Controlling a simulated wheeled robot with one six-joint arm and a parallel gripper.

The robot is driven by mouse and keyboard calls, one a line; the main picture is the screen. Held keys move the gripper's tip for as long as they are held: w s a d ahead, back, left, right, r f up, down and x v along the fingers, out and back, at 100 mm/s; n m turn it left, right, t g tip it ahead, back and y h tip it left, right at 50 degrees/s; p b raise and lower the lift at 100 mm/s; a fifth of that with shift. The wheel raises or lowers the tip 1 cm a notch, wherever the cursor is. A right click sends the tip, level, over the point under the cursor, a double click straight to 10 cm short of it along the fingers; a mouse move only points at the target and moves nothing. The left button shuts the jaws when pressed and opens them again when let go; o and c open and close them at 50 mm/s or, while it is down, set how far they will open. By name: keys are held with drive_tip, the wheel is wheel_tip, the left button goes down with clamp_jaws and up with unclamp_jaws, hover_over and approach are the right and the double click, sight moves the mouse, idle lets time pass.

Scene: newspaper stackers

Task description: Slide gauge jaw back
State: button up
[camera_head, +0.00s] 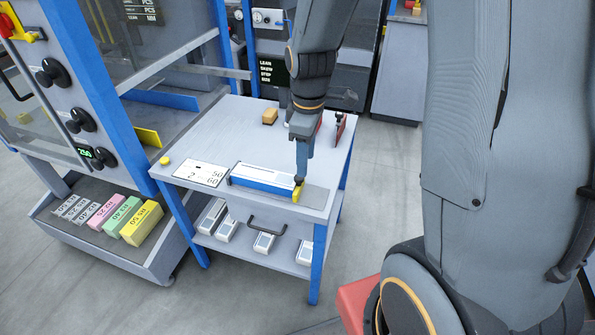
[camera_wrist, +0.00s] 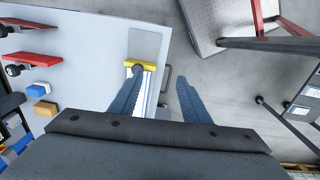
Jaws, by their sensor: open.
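The gauge (camera_head: 262,178) is a long white and blue bar lying near the front edge of the grey table. Its yellow jaw (camera_head: 297,194) is at the right end. In the wrist view the yellow jaw (camera_wrist: 147,66) shows near the top, with the pale gauge bar (camera_wrist: 150,85) running down between my fingers. My gripper (camera_head: 300,180) points down at the jaw's end of the gauge. In the wrist view my gripper (camera_wrist: 159,71) has its two fingers apart, the left tip overlapping the jaw in the picture. I cannot tell whether they touch.
A white card with numbers (camera_head: 203,173) and a yellow button (camera_head: 165,160) lie left of the gauge. A tan block (camera_head: 270,116) and red-plated pieces (camera_head: 340,127) stand farther back. A dark handle (camera_head: 267,227) is on the table front. A grey plate (camera_head: 314,196) lies right of the jaw.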

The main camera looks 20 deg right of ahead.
sight(299, 185)
drive_tip(key=w+f+n, duration=0.1)
drive_tip(key=w+n, duration=0.1)
drive_tip(key=n, duration=0.1)
drive_tip(key=w+f+n, duration=0.1)
drive_tip(key=w+n, duration=0.1)
drive_tip(key=w+f+n, duration=0.2)
drive_tip(key=n, duration=0.1)
drive_tip(key=shift+w+d+n+g+p, duration=0.25)
drive_tip(key=shift+w+n+g+p, duration=0.05)
drive_tip(key=shift+p, duration=0.1)
drive_tip(key=shift+f+p, duration=0.95)
drive_tip(key=shift+f, duration=2.95)
clamp_jaws()
